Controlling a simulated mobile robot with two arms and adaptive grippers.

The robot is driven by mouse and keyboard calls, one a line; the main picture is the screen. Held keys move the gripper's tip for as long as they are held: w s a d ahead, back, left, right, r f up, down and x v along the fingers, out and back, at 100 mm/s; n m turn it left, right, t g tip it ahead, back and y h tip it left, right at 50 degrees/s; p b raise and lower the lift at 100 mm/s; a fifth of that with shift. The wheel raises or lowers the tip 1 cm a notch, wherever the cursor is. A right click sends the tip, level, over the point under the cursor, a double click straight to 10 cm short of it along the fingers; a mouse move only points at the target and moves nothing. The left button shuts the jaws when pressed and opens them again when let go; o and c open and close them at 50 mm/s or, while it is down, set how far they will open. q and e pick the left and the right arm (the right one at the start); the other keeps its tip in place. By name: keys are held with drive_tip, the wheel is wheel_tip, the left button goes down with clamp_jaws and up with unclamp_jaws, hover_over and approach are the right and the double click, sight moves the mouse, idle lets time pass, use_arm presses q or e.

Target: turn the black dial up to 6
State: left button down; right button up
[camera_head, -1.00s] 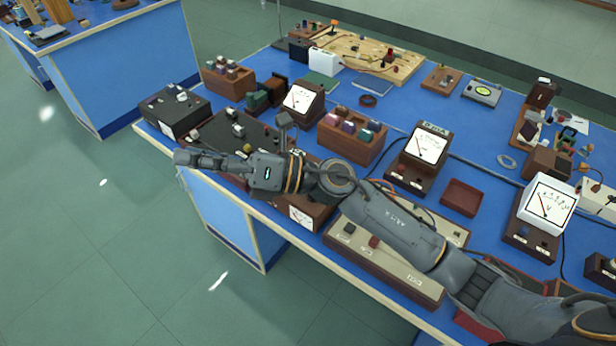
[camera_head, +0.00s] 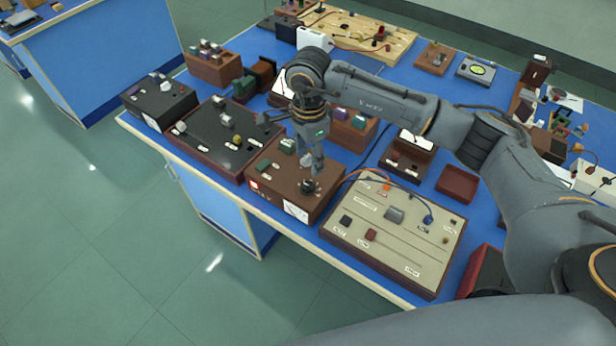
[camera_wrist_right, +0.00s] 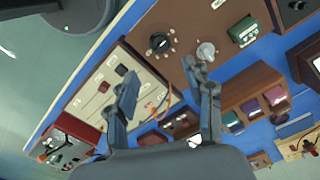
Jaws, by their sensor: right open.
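The black dial (camera_head: 307,186) sits on top of a brown box (camera_head: 270,187) at the front of the blue bench. It also shows in the right wrist view (camera_wrist_right: 160,42), with pale marks around it; I cannot read its setting. A light grey knob (camera_wrist_right: 206,51) stands beside it on the same box. My right gripper (camera_head: 312,162) points down over the box, just behind the dial in the head view. In the right wrist view its fingers (camera_wrist_right: 160,76) are apart with nothing between them, and the dial is beyond them. My left gripper is not in view.
A beige panel (camera_head: 350,232) with a cable and small blocks lies right of the box. A dark box (camera_head: 215,145) stands close on its left. A green block (camera_wrist_right: 243,32) sits on the brown box. An empty red-brown tray (camera_head: 457,184) is farther right.

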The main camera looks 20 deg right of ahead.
sight(309, 185)
wheel_tip(309, 185, down, 10)
drive_tip(key=p, duration=0.2)
drive_tip(key=shift+p, duration=0.3)
drive_tip(key=shift+c, duration=0.2)
clamp_jaws()
